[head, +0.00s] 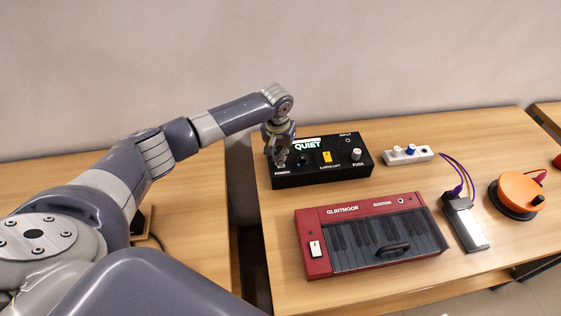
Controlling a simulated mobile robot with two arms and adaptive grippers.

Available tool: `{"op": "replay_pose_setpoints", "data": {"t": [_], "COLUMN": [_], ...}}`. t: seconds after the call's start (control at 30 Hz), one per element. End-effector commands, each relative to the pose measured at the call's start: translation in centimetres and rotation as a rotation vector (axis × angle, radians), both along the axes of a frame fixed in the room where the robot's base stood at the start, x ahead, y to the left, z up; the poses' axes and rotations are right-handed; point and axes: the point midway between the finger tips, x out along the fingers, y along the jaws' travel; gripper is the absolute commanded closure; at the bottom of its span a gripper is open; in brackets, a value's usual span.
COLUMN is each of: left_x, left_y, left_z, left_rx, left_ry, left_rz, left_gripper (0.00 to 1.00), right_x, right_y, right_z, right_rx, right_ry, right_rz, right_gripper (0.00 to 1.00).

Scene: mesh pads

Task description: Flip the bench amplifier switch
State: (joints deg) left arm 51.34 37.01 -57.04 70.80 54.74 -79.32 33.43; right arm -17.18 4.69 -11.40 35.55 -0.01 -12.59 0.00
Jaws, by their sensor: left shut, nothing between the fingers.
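The black box marked QUIET (345,172), which looks like the bench amplifier, sits at the back left of the right-hand table. It has a yellow switch (327,157) near its middle, a pale knob (356,154) at the right and INPUT lettering at the back. A small label, apparently POWER, is at its front left corner. My left gripper (281,162) is shut and empty, pointing down over the box's left end just above that label. It hides whatever control is there, and I cannot tell whether the fingertips touch it. My right gripper is out of view.
A red keyboard marked GLINTMOOR (318,262) lies in front of the box. To the right are a white strip with knobs (398,157), a grey device with purple cables (462,219) and an orange round device (519,190). A gap separates the two tables at left.

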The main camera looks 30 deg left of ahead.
Motion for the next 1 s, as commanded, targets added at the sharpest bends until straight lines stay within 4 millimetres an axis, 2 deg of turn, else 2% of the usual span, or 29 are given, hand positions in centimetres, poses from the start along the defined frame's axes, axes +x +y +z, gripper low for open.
{"op": "replay_pose_setpoints", "data": {"t": [1.0], "left_x": [0.02], "left_y": [0.0], "left_z": [-0.81], "left_rx": [0.0], "left_ry": [-0.001], "left_rz": [0.0], "left_gripper": [1.0], "right_x": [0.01], "right_y": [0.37], "right_z": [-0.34], "right_rx": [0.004], "right_ry": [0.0], "right_rz": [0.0], "right_gripper": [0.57]}}
